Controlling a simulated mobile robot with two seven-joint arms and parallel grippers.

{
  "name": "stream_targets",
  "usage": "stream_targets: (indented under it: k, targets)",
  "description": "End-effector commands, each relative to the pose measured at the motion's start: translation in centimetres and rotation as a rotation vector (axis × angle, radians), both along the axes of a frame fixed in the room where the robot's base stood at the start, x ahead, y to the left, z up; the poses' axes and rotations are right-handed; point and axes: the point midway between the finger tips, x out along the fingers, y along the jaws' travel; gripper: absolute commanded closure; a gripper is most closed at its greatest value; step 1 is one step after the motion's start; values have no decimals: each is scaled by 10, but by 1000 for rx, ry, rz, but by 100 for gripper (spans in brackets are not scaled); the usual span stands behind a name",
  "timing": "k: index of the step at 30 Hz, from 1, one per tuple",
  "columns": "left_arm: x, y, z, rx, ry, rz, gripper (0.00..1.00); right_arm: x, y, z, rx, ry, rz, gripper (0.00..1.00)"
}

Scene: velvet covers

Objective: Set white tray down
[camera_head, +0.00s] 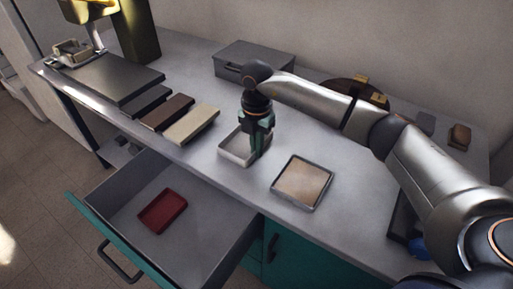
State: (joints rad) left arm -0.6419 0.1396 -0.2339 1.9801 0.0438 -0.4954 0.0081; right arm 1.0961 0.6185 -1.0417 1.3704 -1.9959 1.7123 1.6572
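The white tray (231,156) is a small shallow open tray at the middle of the counter, near its front edge. My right gripper (258,153) points down at the tray's right side, its fingers at that wall. The fingers look closed on the wall, and the gripper hides part of the tray's right and back sides. The tray looks level and at or very close to the counter surface; a small gap below it cannot be told. My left gripper is not in view.
A square tray with a tan inside (302,183) lies just right. Dark and cream flat covers (191,124) lie left. A grey box (252,62) stands behind. Below the counter's front edge, an open drawer (115,190) holds a red tray (162,211).

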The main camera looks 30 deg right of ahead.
Motion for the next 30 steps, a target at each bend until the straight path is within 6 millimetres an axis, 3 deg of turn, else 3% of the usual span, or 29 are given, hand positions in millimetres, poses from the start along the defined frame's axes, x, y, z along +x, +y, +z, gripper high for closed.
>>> stream_targets:
  k: [11,20,30]
  targets:
    - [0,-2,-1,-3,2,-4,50,0,0,-7,0,-1,0,100]
    - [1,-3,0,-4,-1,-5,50,0,0,-6,0,-1,0,66]
    - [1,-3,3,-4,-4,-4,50,1,0,1,0,-2,0,66]
